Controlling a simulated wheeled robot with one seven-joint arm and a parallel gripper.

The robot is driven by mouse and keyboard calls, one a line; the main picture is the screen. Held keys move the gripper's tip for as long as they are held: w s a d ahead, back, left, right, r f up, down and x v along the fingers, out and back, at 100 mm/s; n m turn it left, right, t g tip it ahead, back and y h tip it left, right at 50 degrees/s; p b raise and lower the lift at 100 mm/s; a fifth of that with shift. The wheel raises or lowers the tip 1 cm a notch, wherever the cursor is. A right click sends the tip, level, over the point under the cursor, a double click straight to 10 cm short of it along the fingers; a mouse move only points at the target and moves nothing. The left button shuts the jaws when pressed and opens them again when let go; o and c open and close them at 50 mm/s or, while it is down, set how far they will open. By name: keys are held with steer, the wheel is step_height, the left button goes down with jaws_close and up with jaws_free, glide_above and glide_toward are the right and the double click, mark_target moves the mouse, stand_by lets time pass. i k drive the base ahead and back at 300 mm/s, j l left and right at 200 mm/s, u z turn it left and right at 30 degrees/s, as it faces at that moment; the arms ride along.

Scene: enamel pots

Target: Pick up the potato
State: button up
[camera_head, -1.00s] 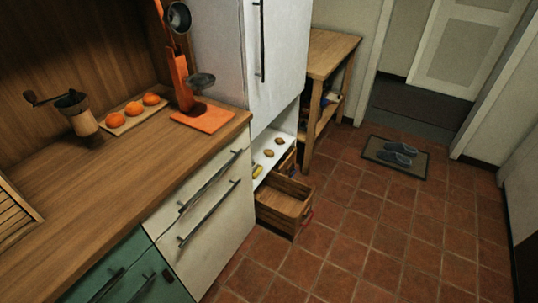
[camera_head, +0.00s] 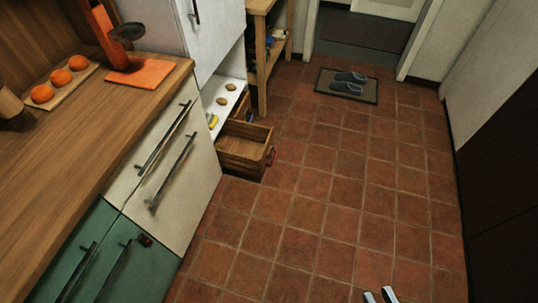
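Two small brown roundish things that look like potatoes lie on the white shelf (camera_head: 226,113) under the white cabinet. One potato (camera_head: 231,87) is farther back and the other (camera_head: 221,101) is just nearer. A yellow item (camera_head: 212,120) lies in front of them. The tips of my gripper (camera_head: 379,295) show at the bottom edge, over the tiled floor, far from the shelf. A gap shows between the two fingertips and nothing is seen between them. The rest of my gripper is out of frame.
An open wooden drawer or crate (camera_head: 245,150) sits low beside the shelf. The counter (camera_head: 110,118) with cream and green drawers runs along the left. A wooden table (camera_head: 262,42) stands behind. A mat with slippers (camera_head: 347,86) lies at the back. The middle tiled floor is clear.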

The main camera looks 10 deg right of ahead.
mark_target(223, 102)
steer(key=u, duration=0.3)
steer(key=i+l+u, duration=0.65)
steer(key=i+l, duration=0.2)
steer(key=l, duration=0.15)
steer(key=i+l+u, duration=0.1)
steer(key=i+l, duration=0.35)
steer(key=l, duration=0.25)
steer(key=i+l, duration=0.2)
steer(key=l, duration=0.15)
steer(key=i+l+u, duration=0.1)
steer(key=l, duration=0.25)
steer(key=i+l, duration=0.5)
steer(key=l, duration=0.25)
steer(key=i+l+u, duration=0.1)
steer(key=l, duration=0.3)
steer(key=i, duration=0.1)
